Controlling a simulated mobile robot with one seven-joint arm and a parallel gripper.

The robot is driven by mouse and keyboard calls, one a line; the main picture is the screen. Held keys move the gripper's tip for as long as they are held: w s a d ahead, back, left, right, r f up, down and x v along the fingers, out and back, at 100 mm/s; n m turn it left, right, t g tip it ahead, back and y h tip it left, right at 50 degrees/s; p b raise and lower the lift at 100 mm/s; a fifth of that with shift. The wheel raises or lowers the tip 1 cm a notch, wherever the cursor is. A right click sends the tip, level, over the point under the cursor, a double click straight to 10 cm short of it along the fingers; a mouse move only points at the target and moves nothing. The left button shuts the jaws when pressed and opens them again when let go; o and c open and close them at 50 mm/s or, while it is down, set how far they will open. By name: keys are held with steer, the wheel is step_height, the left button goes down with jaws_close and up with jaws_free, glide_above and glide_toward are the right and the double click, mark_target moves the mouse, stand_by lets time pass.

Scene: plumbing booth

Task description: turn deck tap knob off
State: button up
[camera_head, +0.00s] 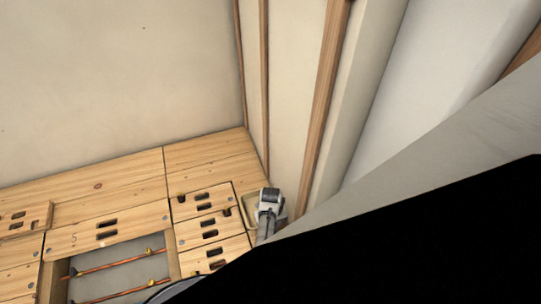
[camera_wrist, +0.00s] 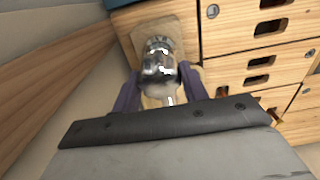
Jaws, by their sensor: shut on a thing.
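The shiny chrome deck tap knob (camera_wrist: 158,62) shows in the upper middle of the wrist view, in front of a pale wooden plate (camera_wrist: 133,34). My gripper (camera_wrist: 160,78) has its two purple fingers on either side of the knob and is shut on it. The lower part of the tap is partly hidden by the gripper's dark front edge. How far the knob is turned cannot be told.
Wooden panels with dark slots (camera_wrist: 262,55) stand right of the knob in the wrist view. A wooden beam (camera_wrist: 60,85) runs along the left. The head view shows slotted panels (camera_head: 208,225), an opening with copper pipes (camera_head: 118,265) and a wooden post (camera_head: 322,100). A large black shape blocks its lower right.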

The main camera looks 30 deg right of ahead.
steer(key=m+p, duration=0.1)
steer(key=m, duration=0.4)
steer(key=shift+r+m+p, duration=0.1)
steer(key=shift+m+p, duration=0.2)
steer(key=shift+p, duration=0.1)
steer(key=m+p, duration=0.1)
steer(key=m, duration=0.4)
steer(key=shift+d, duration=0.1)
steer(key=shift+m, duration=0.4)
steer(key=o, duration=1)
step_height(320, 180, up, 14)
steer(key=p, duration=0.1)
steer(key=shift+f, duration=0.2)
